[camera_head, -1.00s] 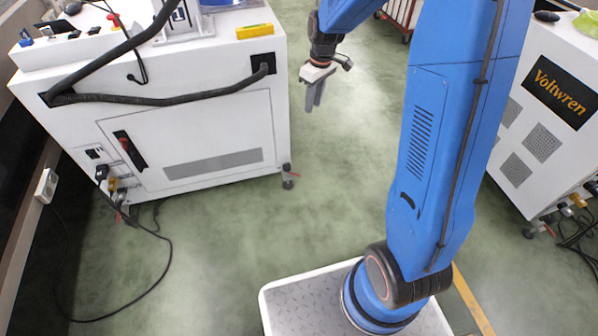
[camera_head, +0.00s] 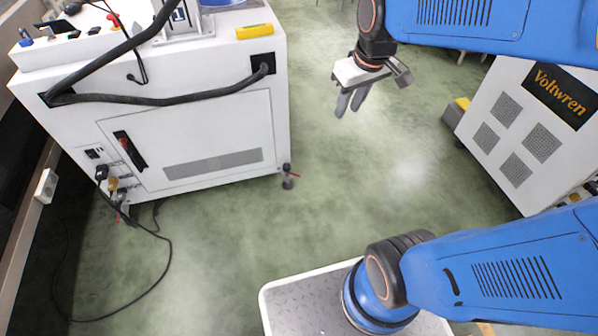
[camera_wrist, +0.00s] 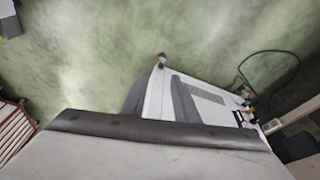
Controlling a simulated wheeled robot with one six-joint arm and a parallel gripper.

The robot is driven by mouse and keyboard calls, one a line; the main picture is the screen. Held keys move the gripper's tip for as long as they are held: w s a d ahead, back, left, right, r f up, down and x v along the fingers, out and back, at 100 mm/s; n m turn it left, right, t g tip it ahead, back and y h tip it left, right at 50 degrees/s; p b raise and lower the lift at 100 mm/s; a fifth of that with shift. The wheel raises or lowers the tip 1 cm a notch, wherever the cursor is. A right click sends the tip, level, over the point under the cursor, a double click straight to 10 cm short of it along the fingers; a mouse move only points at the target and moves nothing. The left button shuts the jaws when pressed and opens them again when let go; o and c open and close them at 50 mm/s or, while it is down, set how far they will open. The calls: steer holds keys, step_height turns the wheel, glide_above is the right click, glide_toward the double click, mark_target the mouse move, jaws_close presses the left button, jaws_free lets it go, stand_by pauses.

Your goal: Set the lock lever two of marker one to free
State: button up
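A white machine cabinet (camera_head: 190,130) stands at the left in the head view; I see no label telling whether it is marker one. At its near right corner is a castor (camera_head: 288,180) with a small red lever (camera_head: 287,168), too small to read its position. The castor also shows in the wrist view (camera_wrist: 160,62), beyond my fingers. My gripper (camera_head: 350,105) hangs in the air to the right of the cabinet, well above the floor and apart from the castor. Its two grey fingers (camera_wrist: 158,100) are apart with nothing held.
A second white cabinet (camera_head: 530,130) marked Voltwren stands at the right. A dark box (camera_head: 457,112) with a yellow top is beside it. Black cables (camera_head: 165,260) lie on the floor at the left. The green floor (camera_head: 370,190) between the cabinets is open.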

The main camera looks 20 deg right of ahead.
steer(key=shift+s+m, duration=0.6)
steer(key=shift+s, duration=2.35)
steer(key=w+f+n+g, duration=0.1)
steer(key=w+f+n, duration=0.25)
steer(key=w, duration=1.15)
steer(key=w+a+f+n+g, duration=0.2)
steer(key=w+f+n+g, duration=0.1)
steer(key=w+f, duration=1.75)
steer(key=f, duration=1.2)
steer(key=a+f+n, duration=0.1)
steer(key=f, duration=1.2)
steer(key=a+f+n+g+y, duration=0.1)
steer(key=f, duration=1.1)
steer(key=shift+w+a+f+n, duration=0.1)
steer(key=shift+f+n, duration=0.1)
steer(key=shift+n, duration=0.05)
jaws_close()
